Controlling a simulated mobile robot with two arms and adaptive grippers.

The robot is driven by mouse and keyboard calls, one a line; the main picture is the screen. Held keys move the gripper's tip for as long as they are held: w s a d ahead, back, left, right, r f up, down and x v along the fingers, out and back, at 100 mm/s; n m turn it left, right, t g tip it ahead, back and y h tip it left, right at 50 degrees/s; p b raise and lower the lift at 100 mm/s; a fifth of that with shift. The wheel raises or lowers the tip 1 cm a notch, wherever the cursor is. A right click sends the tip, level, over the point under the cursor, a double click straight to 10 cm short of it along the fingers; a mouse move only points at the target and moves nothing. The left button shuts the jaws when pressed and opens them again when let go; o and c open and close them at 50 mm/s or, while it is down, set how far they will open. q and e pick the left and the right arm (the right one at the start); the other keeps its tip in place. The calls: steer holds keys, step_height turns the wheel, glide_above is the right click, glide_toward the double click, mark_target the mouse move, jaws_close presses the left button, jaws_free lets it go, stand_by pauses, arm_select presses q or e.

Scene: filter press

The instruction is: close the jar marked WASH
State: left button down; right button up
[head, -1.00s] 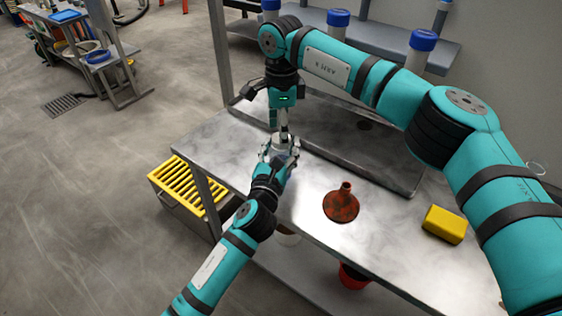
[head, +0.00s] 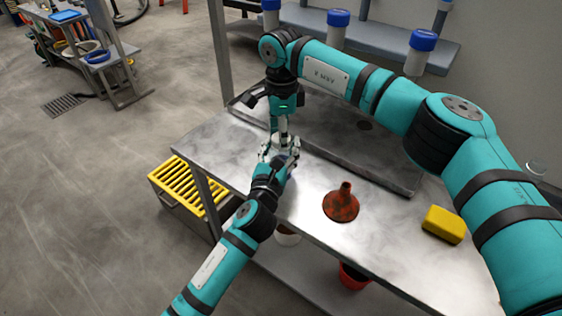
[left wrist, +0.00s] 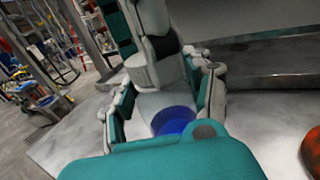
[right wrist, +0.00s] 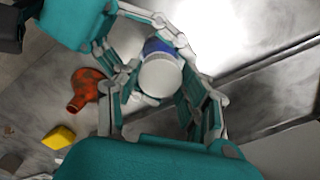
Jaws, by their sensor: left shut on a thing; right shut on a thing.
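The blue part also shows in the right wrist view (right wrist: 157,46). Fingers hide most of the jar in the head view, and no WASH marking is readable.
A rusty red funnel (head: 341,206) and a yellow block (head: 443,225) lie on the table to the right. Blue-capped containers (head: 420,52) stand on the back shelf. A yellow-slatted grey box (head: 188,186) is on the floor at left.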

steer(key=m, duration=0.3)
steer(key=o, duration=1.3)
steer(key=shift+r, duration=0.1)
steer(key=shift+r, duration=2.15)
